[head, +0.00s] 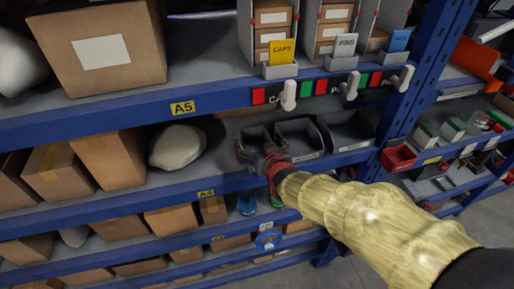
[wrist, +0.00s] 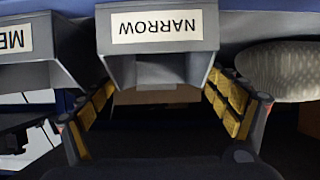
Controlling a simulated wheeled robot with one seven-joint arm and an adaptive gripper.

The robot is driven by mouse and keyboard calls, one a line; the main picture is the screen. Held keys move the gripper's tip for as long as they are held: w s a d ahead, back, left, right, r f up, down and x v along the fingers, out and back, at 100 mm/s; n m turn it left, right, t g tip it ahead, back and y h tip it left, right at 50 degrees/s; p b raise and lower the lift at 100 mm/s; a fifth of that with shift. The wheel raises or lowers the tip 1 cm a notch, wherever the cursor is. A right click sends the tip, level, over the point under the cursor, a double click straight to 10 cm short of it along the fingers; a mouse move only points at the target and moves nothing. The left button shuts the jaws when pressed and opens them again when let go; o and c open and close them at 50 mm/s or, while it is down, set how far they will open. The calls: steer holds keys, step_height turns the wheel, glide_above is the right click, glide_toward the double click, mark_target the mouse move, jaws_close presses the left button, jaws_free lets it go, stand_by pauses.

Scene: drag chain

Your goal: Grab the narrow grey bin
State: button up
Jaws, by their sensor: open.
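The narrow grey bin (wrist: 158,27) shows its NARROW label upside down in the wrist view, at the top middle. In the head view the narrow bin (head: 256,134) is the leftmost of three dark bins on the middle shelf, partly hidden by my gripper. My gripper (head: 258,156) is in front of it. In the wrist view my gripper (wrist: 160,92) is open and empty, its yellow-padded fingers on either side of the bin's lower part. I cannot tell whether the fingers touch it.
A second grey bin (wrist: 30,50), its label cut off to "ME", stands beside it. A pale bag (head: 177,146) lies left of the bins. The blue shelf edge (head: 215,184) runs below, and the upper shelf (head: 215,100) hangs above.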

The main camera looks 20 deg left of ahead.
steer(key=shift+x, duration=0.85)
steer(key=c, duration=0.3)
steer(key=shift+r, duration=0.1)
steer(key=c, duration=1)
